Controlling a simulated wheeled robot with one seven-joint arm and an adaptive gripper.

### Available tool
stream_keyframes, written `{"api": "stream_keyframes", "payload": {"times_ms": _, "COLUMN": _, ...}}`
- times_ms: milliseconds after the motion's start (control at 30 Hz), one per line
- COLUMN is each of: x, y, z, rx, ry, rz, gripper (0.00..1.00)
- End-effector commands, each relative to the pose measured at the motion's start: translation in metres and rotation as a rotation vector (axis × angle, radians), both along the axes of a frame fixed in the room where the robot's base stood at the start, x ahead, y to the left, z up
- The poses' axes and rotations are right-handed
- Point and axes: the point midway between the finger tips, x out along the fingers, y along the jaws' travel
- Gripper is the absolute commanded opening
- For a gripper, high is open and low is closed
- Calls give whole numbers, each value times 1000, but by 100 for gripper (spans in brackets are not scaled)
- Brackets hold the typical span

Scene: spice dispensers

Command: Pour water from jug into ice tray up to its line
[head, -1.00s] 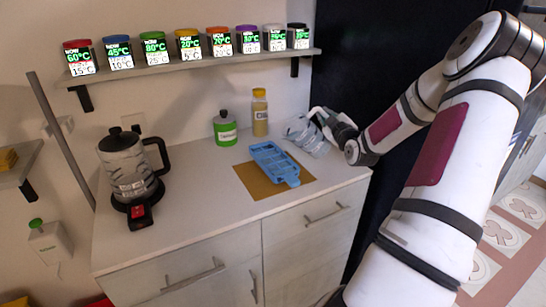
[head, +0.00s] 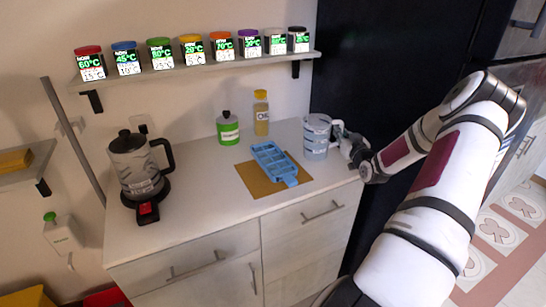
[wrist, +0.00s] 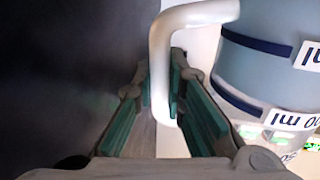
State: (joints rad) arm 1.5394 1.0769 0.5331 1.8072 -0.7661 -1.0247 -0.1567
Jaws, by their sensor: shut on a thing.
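The jug (head: 316,138) is clear with blue bands and volume marks. It stands upright at the counter's right end, to the right of the ice tray; I cannot tell whether its base touches the counter. My gripper (head: 347,146) is shut on its white handle, to the jug's right. In the wrist view, the handle (wrist: 160,62) passes between the fingers of my gripper (wrist: 165,90), and the jug body (wrist: 270,70) is at right. The blue ice tray (head: 289,181) lies on a brown mat (head: 254,183). Its water level and line are too small to make out.
A green container (head: 228,130) and a yellow-capped oil bottle (head: 261,115) stand behind the tray. A kettle (head: 138,165) on its base is at left. A shelf (head: 200,67) above holds several spice jars. The front counter strip is clear.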

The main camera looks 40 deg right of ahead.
Motion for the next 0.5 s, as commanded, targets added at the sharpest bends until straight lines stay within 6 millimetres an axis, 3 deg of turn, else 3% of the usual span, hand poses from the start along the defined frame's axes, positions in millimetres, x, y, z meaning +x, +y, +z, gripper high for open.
{"api": "stream_keyframes", "payload": {"times_ms": 167, "x": -1, "y": -2, "z": 2, "rx": 29, "ry": -25, "rz": 0, "gripper": 0}}
{"api": "stream_keyframes", "payload": {"times_ms": 500, "x": -2, "y": -2, "z": 34, "rx": 30, "ry": -25, "rz": 0, "gripper": 0}}
